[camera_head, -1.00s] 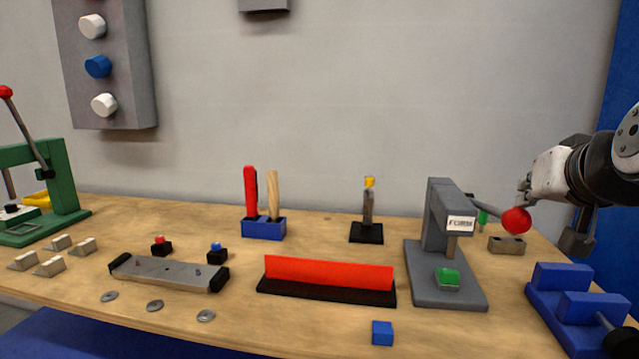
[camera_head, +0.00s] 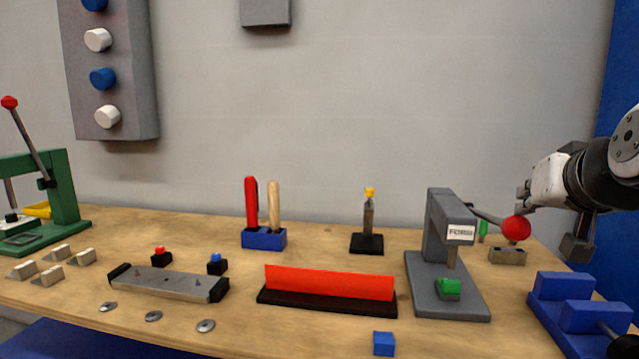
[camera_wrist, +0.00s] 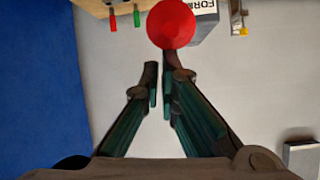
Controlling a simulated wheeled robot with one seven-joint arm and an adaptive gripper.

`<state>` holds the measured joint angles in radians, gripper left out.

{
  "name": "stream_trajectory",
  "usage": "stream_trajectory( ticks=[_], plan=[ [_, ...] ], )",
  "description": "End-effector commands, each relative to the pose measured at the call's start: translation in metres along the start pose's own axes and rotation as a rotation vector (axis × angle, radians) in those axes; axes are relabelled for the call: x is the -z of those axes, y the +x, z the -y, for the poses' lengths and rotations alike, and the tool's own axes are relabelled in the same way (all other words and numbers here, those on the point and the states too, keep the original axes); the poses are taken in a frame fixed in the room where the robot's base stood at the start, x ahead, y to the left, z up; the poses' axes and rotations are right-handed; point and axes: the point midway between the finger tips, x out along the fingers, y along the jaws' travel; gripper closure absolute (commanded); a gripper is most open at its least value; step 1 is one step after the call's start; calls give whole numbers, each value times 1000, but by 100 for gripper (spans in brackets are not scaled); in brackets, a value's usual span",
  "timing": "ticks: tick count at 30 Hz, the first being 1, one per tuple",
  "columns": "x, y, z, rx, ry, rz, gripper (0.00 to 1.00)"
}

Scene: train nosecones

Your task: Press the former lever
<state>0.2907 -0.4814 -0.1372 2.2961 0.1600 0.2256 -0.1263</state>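The former is a grey press (camera_head: 437,228) marked with a FORM label, at the right of the bench. Its lever sticks out to the right and ends in a red ball (camera_head: 516,228). A green piece (camera_head: 448,289) sits on its base under the ram. My gripper (camera_head: 523,197) is just above the red ball in the head view. In the wrist view the red ball (camera_wrist: 171,23) lies just beyond the fingertips (camera_wrist: 160,75). The fingers are almost together with a narrow gap, and nothing is between them. Whether they touch the ball is unclear.
A blue fixture (camera_head: 572,303) stands right of the former. A red bar on a black base (camera_head: 328,285) and a small blue cube (camera_head: 384,343) lie left of it. A grey block (camera_head: 507,256) is behind the lever. The bench front between cube and former is clear.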

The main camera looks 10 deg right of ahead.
Motion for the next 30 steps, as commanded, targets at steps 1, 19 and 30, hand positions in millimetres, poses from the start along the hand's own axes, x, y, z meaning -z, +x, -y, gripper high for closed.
stream_trajectory(
  ticks=[1,19,30],
  plan=[
    [-3,2,0,-1,-1,23,100],
    [18,-65,-2,0,2,-18,100],
    [7,-97,-3,0,1,-17,100]
  ],
)
